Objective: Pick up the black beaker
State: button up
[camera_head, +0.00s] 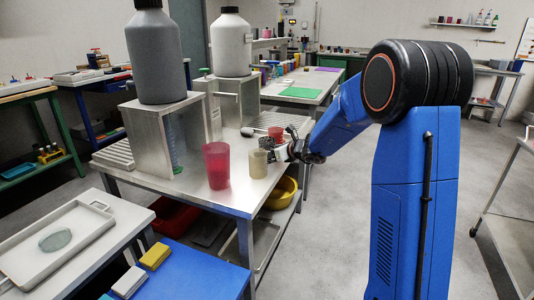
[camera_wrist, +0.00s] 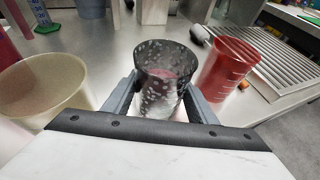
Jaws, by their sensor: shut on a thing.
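The black beaker (camera_wrist: 160,77) is dark, see-through and speckled with pale spots. In the wrist view it stands upright between the two fingers of my gripper (camera_wrist: 163,90). The fingers are shut on its sides. Its lower part is hidden behind the gripper's body, so I cannot tell whether its base touches the table. In the head view my gripper (camera_head: 292,150) is over the right side of the metal table (camera_head: 218,200), behind a cream beaker, and the black beaker is hard to make out there.
A cream beaker (camera_wrist: 42,88) is close on the left in the wrist view, and a red beaker (camera_wrist: 228,66) close on the right. A larger red cup (camera_head: 216,165) stands nearer the table's front. Metal stands with a grey bottle (camera_head: 153,55) and a white bottle (camera_head: 231,45) are behind.

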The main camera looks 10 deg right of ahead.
jog(key=shift+r, duration=0.25)
notch_tip(320, 180, up, 14)
jog(key=shift+f, duration=0.2)
dwell(1.2)
